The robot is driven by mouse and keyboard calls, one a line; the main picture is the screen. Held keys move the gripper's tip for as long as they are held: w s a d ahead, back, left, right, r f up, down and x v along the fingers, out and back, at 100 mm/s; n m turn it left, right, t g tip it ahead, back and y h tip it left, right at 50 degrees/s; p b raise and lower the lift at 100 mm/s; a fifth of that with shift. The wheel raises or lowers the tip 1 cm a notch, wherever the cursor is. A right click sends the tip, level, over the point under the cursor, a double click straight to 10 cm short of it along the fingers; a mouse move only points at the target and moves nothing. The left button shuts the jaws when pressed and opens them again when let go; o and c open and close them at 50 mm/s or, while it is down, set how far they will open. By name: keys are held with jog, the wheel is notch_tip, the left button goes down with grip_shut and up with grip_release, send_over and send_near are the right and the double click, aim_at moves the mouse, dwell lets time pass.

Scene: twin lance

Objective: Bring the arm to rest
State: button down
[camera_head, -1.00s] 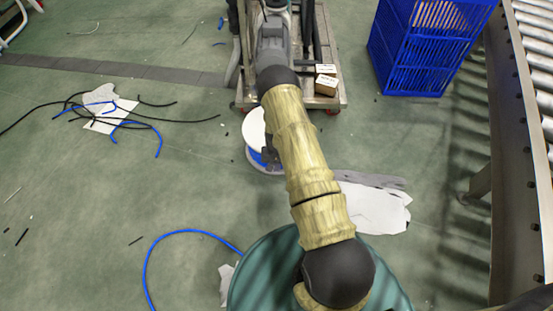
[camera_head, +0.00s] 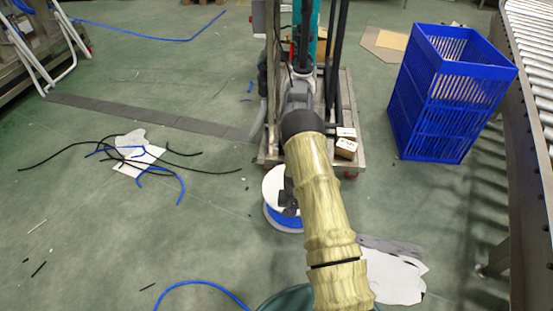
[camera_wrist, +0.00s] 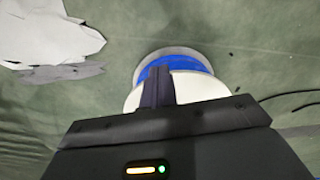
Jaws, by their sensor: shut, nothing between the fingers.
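My arm, in a yellowish cover, reaches from the bottom of the head view up to the middle. My gripper (camera_wrist: 158,86) shows in the wrist view as dark fingers held together, with nothing between them. In the head view it is mostly hidden by my arm, and a dark part of it shows beside the spool. A white spool with blue winding (camera_head: 283,216) stands on the floor there. The same spool (camera_wrist: 190,62) lies beyond the fingertips in the wrist view. I cannot tell the gap between fingers and spool.
A blue slatted crate (camera_head: 450,95) stands at the right, beside a roller conveyor (camera_head: 532,70). A metal cart (camera_head: 350,165) carries small boxes (camera_head: 346,148) ahead. Loose cables and paper (camera_head: 139,163) lie on the left floor. Grey-white sheets (camera_head: 392,277) lie right of my arm.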

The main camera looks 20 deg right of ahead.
jog(key=s+a+r+n+t+p, duration=0.1)
jog(key=s+a+r+p, duration=0.15)
jog(key=r, duration=1.05)
jog(key=s+a+r+n+p, duration=0.1)
jog(key=s+a+r+p, duration=0.15)
jog(key=r, duration=1.15)
jog(key=s+a+r+n+t+p, duration=0.2)
jog(key=s+a+r+n+p, duration=0.1)
jog(key=s+r, duration=1.3)
notch_tip(320, 180, up, 37)
jog(key=p, duration=3.7)
jog(key=shift+w, duration=0.25)
